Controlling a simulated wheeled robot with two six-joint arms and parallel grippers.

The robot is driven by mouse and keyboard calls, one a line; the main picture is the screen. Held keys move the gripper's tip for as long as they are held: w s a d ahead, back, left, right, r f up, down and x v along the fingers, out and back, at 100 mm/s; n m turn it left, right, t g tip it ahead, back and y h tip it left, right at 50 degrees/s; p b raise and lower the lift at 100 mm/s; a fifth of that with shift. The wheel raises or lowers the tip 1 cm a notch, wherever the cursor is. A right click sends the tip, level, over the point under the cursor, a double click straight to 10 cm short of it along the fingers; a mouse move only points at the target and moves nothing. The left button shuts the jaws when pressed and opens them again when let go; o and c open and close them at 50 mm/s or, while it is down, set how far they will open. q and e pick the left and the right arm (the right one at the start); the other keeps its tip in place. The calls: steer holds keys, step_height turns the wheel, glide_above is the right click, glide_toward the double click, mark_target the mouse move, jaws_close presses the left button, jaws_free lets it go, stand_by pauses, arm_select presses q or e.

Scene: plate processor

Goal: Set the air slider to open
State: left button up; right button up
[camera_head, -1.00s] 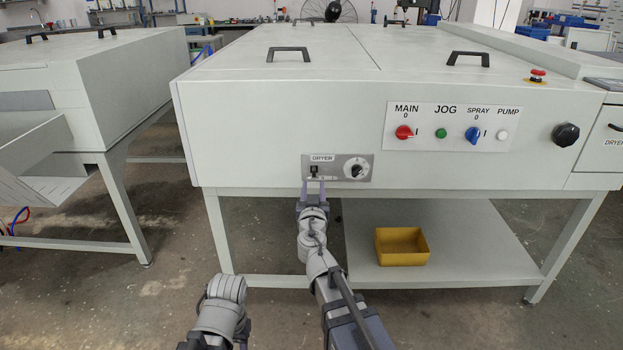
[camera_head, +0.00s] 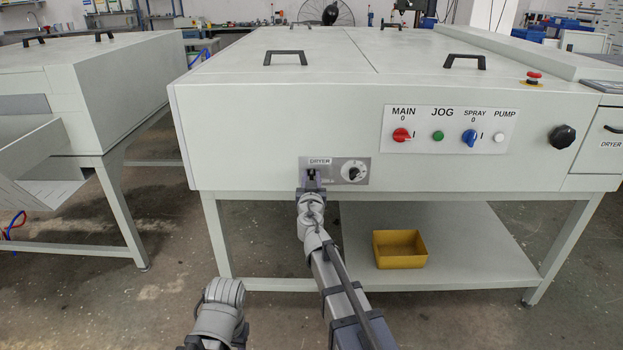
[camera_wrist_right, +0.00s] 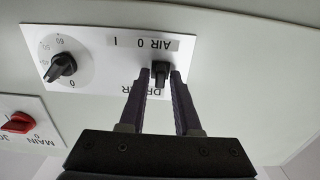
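The air slider's black knob (camera_wrist_right: 160,72) sits on the grey dryer panel (camera_wrist_right: 98,78) in the right wrist view, where the picture is upside down. It is near the "AIR" and "0" end of its label, away from "I". My right gripper (camera_wrist_right: 161,78) is open, with one finger on each side of the knob and small gaps showing. In the head view, the right gripper (camera_head: 312,182) is at the lower left of the dryer panel (camera_head: 338,163), its fingertips partly hiding the slider.
A black dryer dial (camera_head: 354,171) is just right of the gripper. A panel with a red main switch (camera_head: 401,135) and other controls is farther right. A yellow bin (camera_head: 400,249) stands on the shelf below the machine.

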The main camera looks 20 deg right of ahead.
jaws_close()
stand_by(1.1)
